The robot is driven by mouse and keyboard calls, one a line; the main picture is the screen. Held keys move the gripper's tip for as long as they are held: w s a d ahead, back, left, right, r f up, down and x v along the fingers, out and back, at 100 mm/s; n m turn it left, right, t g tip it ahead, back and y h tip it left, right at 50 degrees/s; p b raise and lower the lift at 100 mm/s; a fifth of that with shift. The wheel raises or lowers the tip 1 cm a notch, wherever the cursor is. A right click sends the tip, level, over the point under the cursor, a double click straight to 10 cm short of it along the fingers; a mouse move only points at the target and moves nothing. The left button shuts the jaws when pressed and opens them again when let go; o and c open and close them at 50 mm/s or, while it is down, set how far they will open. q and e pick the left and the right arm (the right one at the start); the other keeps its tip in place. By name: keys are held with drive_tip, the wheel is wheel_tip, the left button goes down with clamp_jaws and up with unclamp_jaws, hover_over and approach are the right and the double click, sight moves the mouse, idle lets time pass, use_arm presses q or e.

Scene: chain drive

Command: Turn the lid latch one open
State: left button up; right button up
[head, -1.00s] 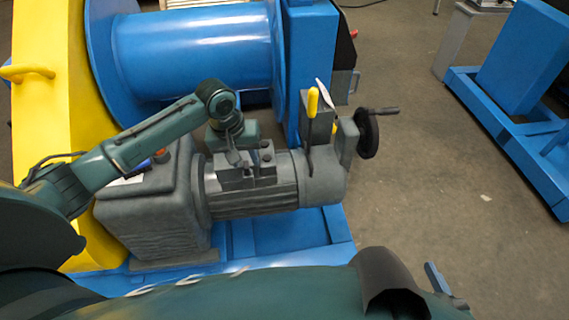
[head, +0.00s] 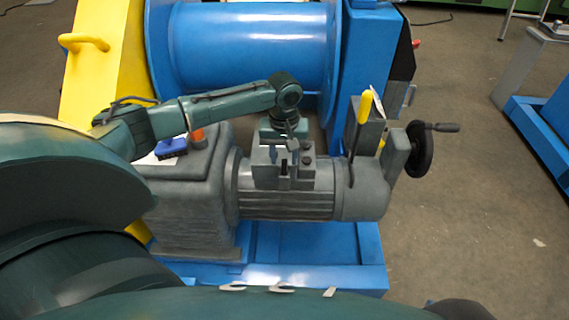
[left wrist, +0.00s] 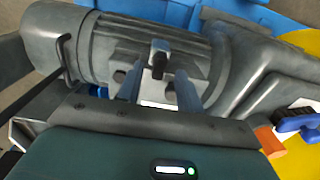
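A grey box with a lid (head: 270,178) sits on top of the grey ribbed motor (head: 285,205). The lid also shows in the left wrist view (left wrist: 203,70). A small dark latch (left wrist: 159,53) stands on the lid, just ahead of the gap between my left gripper's fingers (left wrist: 158,82). In the head view my left gripper (head: 287,142) reaches down at the lid from behind. Its fingers are apart, with nothing held between them. Contact with the latch cannot be told. My right gripper is out of view.
A yellow-handled lever (head: 365,107) and a black handwheel (head: 420,149) stand right of the lid. A blue drum (head: 250,45) is behind. A blue-handled object (head: 171,147) and an orange item (head: 197,136) lie on the left housing.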

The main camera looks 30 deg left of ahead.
use_arm(q)
drive_tip(key=shift+f, duration=1.1)
clamp_jaws()
